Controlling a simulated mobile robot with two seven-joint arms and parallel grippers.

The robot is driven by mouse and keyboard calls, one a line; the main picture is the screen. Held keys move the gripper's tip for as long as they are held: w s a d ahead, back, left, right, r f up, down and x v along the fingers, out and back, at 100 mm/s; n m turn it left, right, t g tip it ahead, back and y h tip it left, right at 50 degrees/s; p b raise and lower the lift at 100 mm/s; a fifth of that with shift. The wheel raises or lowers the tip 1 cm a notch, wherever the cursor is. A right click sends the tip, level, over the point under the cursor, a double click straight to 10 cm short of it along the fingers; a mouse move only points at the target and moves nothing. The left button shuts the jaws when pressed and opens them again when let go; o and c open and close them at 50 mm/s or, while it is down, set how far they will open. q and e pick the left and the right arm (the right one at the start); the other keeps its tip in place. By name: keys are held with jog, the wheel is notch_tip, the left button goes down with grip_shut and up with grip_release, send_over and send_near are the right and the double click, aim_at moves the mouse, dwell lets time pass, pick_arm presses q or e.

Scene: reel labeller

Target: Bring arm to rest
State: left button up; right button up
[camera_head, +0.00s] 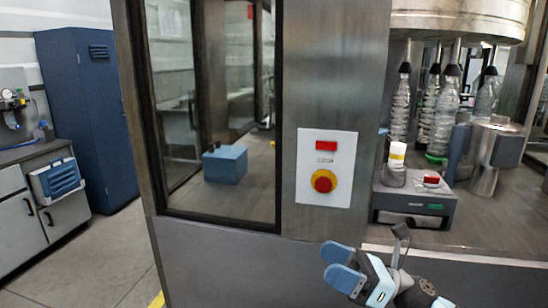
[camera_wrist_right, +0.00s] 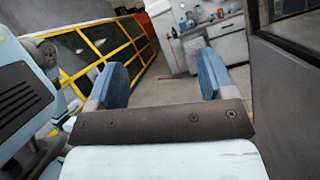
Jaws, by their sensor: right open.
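My right gripper (camera_head: 342,266) shows at the bottom of the head view, in front of the steel machine's lower panel. Its two blue fingers point left and are apart, with nothing between them. In the right wrist view the same gripper (camera_wrist_right: 160,82) has its blue fingers spread wide, with only the distant floor and cabinets between them. My left gripper is in neither view.
The labelling machine (camera_head: 215,262) fills the centre, with a red and yellow stop button (camera_head: 323,181) on its panel. Several clear bottles (camera_head: 400,110) and a grey device (camera_head: 412,207) stand at right. A blue cabinet (camera_head: 88,115) stands left. Floor (camera_head: 105,255) is free at left.

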jog(key=s+d+f+m+t+h, duration=0.25)
jog(key=f+m+t+h, duration=0.45)
jog(key=f+m, duration=0.7)
jog(key=s+d+f+m+t+h, duration=0.1)
jog(key=d+f+m+t+h, duration=0.4)
jog(key=m, duration=1.5)
jog(key=s+f+m+g+h, duration=0.5)
jog(key=s+f+m+h, duration=0.2)
jog(key=s+f+m, duration=0.75)
pick_arm(q)
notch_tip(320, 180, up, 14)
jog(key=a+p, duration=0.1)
jog(key=p, duration=1.4)
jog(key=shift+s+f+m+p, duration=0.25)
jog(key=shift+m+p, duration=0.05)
jog(key=shift+p, duration=0.1)
pick_arm(e)
notch_tip(320, 180, up, 9)
jog(key=s+d+n, duration=0.1)
jog(key=n, duration=0.1)
jog(key=shift+s+d, duration=0.25)
jog(key=shift+s, duration=0.15)
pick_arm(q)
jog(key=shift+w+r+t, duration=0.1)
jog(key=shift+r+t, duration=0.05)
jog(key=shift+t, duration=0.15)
